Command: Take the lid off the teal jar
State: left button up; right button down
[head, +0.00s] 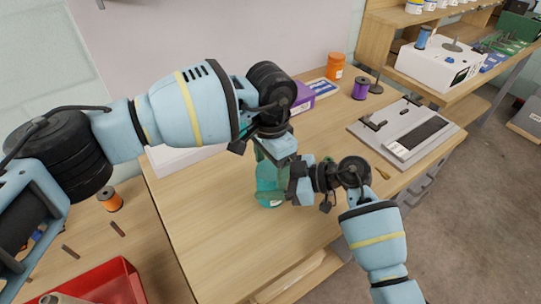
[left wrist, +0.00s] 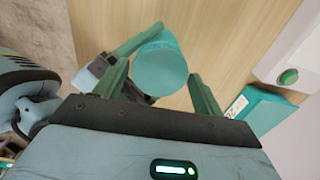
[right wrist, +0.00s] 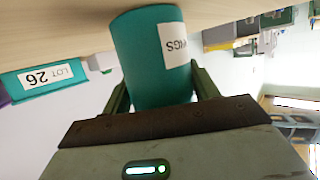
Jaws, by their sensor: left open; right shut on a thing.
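The teal jar (head: 268,188) stands on the wooden table in the head view, partly hidden behind my grippers. My right gripper (head: 284,186) is shut on the jar's side. In the right wrist view the jar (right wrist: 150,60), with a white label, sits between the fingers. My left gripper (head: 268,158) is above the jar, pointing down. In the left wrist view the jar's round teal lid (left wrist: 160,68) shows from above, between and slightly beyond the open fingers (left wrist: 160,90). A gap shows between the lid and the right-hand finger.
A purple box (head: 302,98), an orange jar (head: 335,65) and a purple spool (head: 360,88) stand at the back. A grey flat device (head: 405,132) lies at the right. A teal "LOT 26" box (right wrist: 50,78) is near the jar.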

pick_arm(q)
jog(key=c, duration=0.8)
jog(key=o, duration=1.1)
jog(key=shift+r, duration=2.3)
jog(key=shift+c, duration=1)
jog(key=shift+r, duration=0.3)
jog(key=shift+c, duration=0.5)
notch_tip(320, 180, up, 3)
jog(key=shift+f, duration=4.15)
